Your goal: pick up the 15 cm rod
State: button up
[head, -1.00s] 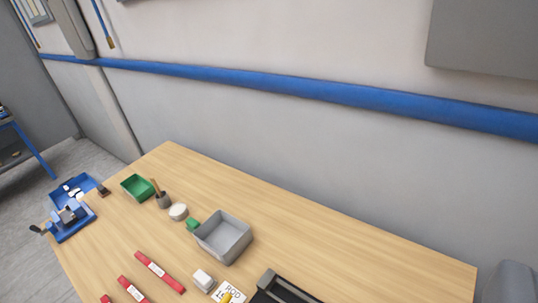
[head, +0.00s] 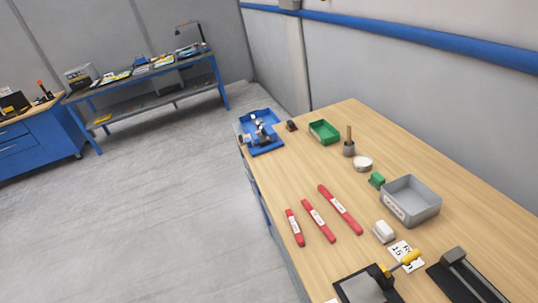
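Three red rods with white labels lie side by side on the wooden table, apart from each other. The left rod (head: 294,228) is the shortest, the middle rod (head: 318,221) is longer, and the right rod (head: 340,209) is the longest. Their label print is too small to read, so I cannot tell which is 15 cm. A white card (head: 402,252) near the table's front seems to carry "15", partly covered by a yellow handle. My gripper is not in view.
A dark long device (head: 468,277) sits front right. Open floor (head: 150,210) lies left.

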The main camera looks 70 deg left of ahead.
aim_at(300, 240)
jog(key=u, duration=0.15)
jog(key=k, duration=0.6)
jog(key=u, duration=0.85)
jog(key=i, duration=0.9)
jog(key=u, duration=0.05)
